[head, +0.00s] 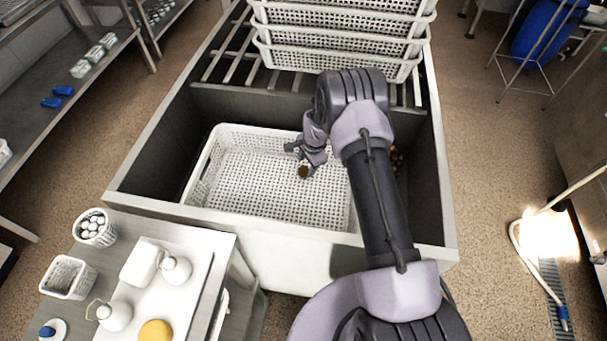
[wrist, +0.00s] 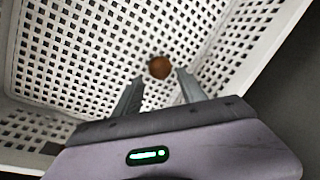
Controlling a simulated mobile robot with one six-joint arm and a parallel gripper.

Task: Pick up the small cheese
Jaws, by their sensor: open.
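A small round brown piece (head: 303,172), which looks like the small cheese, lies in the white perforated basket (head: 200,178) in the sink. In the wrist view the brown piece (wrist: 159,67) shows just beyond and between my fingertips, against the perforated basket wall or floor. My gripper (head: 301,158) is inside or just above the basket, close to the brown piece. In the wrist view my gripper (wrist: 160,79) is open, with nothing between its fingers. I cannot tell the exact gap in depth to the piece.
The metal sink (head: 150,160) walls surround the basket. Stacked white baskets (head: 340,35) stand on the rack behind. My arm hides part of the sink's right side, where several brown items (head: 397,158) show. A side table holds a white tray (head: 190,300) with bottles and a yellow round item (head: 155,331).

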